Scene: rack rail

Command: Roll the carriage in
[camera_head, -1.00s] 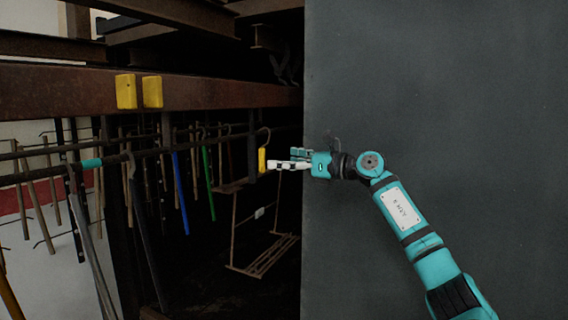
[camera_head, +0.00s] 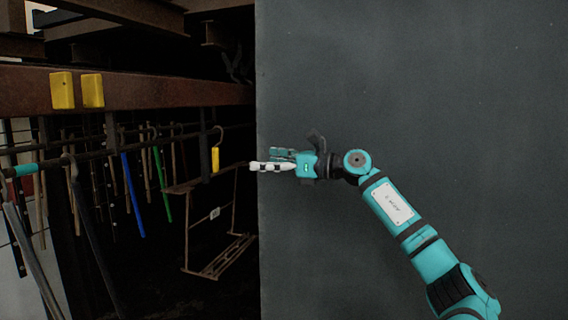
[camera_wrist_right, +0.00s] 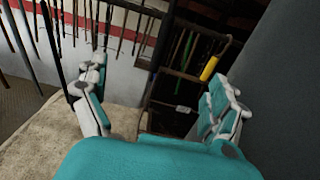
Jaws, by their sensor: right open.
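The carriage (camera_head: 188,231) is a rusty open frame with a lower shelf and a small white label, hanging inside the dark rack. A hook with a yellow grip (camera_head: 215,160) hangs from the rail (camera_head: 95,152) above it. In the right wrist view the yellow grip (camera_wrist_right: 210,67) shows beyond the fingers, near the right one. My right gripper (camera_head: 266,162) is open and empty, to the right of the yellow grip and apart from it. In the right wrist view its fingers (camera_wrist_right: 158,80) are spread wide.
A large dark grey panel (camera_head: 420,90) fills the right side, behind my right arm. Several tools with blue, green and wooden handles hang from the rail at left. Two yellow blocks (camera_head: 77,91) sit on the rusty beam (camera_head: 180,86) above.

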